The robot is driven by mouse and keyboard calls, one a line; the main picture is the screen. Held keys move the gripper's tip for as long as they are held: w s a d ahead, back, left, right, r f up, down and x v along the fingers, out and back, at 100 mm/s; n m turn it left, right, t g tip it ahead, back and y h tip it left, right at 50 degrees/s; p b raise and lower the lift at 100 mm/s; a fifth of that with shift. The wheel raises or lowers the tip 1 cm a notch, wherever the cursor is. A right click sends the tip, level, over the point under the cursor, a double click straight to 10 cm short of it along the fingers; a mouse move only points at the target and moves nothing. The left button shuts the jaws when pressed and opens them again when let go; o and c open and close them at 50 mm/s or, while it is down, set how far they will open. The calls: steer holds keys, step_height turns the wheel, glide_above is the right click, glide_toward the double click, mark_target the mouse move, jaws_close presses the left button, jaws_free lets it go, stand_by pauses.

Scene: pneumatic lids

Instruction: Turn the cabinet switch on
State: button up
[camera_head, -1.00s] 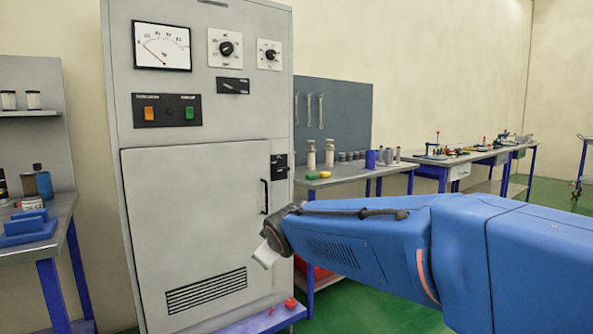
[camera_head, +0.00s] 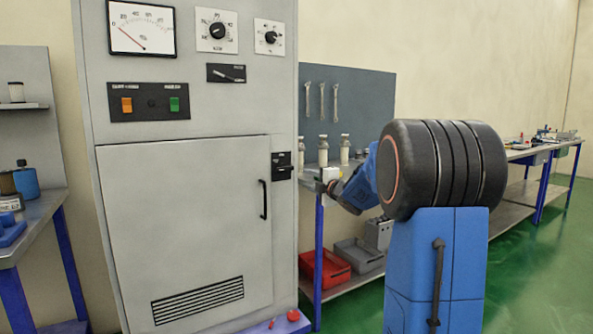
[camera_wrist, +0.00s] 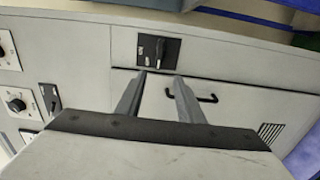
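The grey cabinet (camera_head: 195,215) stands at the left in the head view. A small black switch (camera_head: 281,166) sits beside the upper right edge of its door. In the wrist view the switch (camera_wrist: 158,50) shows a dark knob on a black plate, just beyond my fingertips. My gripper (camera_wrist: 161,77) is open, with a clear gap between its two fingers and nothing between them. In the head view my gripper (camera_head: 327,176) is small, to the right of the switch and apart from it in the picture. Its fingers are hard to make out there.
The door handle (camera_head: 264,200) sticks out below the switch, and it also shows in the wrist view (camera_wrist: 190,96). A meter (camera_head: 141,27), dials and orange and green buttons are on the upper panel. A workbench with bottles (camera_head: 323,151) and a red bin (camera_head: 325,268) stands at right.

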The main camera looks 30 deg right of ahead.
mark_target(286, 169)
steer(key=w, duration=1.7)
steer(key=shift+w, duration=0.3)
steer(key=shift+c, duration=0.6)
jaws_close()
